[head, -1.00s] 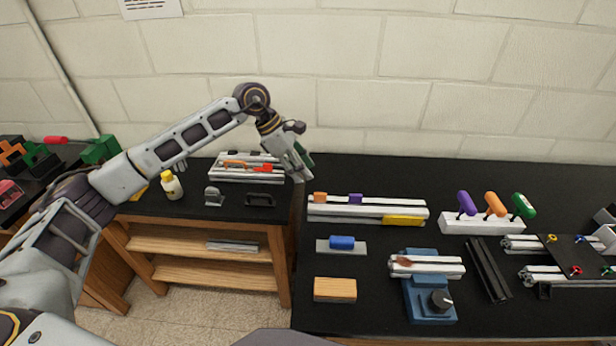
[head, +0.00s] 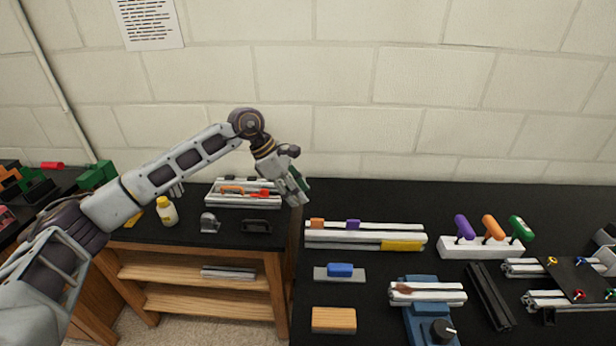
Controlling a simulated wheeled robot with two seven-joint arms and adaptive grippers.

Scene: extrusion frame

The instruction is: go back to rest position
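My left arm comes in from the left and reaches over the left bench. My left gripper (head: 296,193) hangs above the bench near the gap between the two black worktops, pointing down and to the right. Its fingers are seen side-on and small, so I cannot tell whether they are open or shut. A dark green patch shows right behind the fingers; I cannot tell if it is part of the gripper. My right gripper is not in view.
A white rack (head: 243,200) with tools, a yellow bottle (head: 166,211) and a black handle (head: 262,226) are on the left bench. The right worktop holds extrusions (head: 364,235), a blue vise (head: 430,325), a wooden block (head: 333,320) and a holder with coloured-handled tools (head: 481,247). A wall stands behind.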

